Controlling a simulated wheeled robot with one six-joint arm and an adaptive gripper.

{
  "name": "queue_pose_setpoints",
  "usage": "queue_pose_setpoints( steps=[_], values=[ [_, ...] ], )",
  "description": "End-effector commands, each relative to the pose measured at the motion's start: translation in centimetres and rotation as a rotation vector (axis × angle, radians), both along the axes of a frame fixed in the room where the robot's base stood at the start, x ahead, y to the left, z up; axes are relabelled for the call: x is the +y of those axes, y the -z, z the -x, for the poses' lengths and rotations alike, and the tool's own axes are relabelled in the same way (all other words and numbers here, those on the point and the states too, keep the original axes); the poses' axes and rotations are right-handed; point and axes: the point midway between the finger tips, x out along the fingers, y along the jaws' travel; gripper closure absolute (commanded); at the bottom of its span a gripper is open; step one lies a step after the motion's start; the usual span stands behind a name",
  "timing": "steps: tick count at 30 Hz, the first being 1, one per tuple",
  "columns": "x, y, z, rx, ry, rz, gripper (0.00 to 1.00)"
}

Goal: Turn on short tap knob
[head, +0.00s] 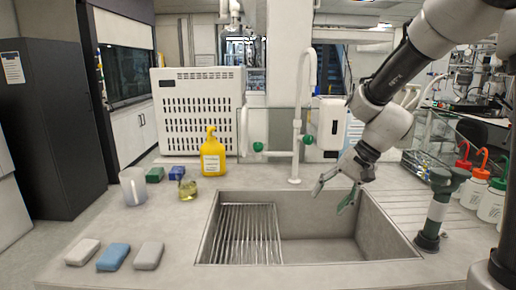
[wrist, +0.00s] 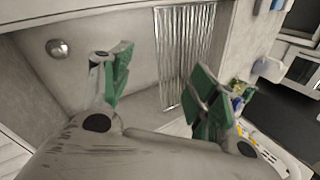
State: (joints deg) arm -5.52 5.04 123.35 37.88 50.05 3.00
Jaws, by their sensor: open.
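A short dark grey post with a green band (head: 437,208) stands on the counter right of the sink; it looks like the short tap, and I cannot make out its knob clearly. A tall white tap (head: 296,120) rises behind the sink, with a green knob (head: 258,146) on its left and another green knob (head: 307,139) by its column. My gripper (head: 333,197) is open and empty above the sink, left of the short post and apart from it. In the wrist view its green-padded fingers (wrist: 163,82) are spread over the basin; no tap shows there.
The sink (head: 207,232) holds a metal rack (head: 247,232); the drain (wrist: 58,48) shows in the wrist view. A yellow bottle (head: 212,157), a cup (head: 133,187) and sponges (head: 114,257) stand left.

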Motion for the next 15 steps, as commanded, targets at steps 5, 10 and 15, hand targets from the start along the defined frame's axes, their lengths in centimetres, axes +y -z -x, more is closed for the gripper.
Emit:
queue_pose_setpoints(
  steps=[5, 10, 15],
  values=[
    [8.9, 3.6, -12.0, 0.084, 0.378, -0.307, 0.40],
    [14.2, 3.5, -24.4, 0.139, 0.808, -0.629, 0.40],
    [15.1, -2.2, -31.6, 0.154, 1.075, -0.883, 0.40]
  ],
)
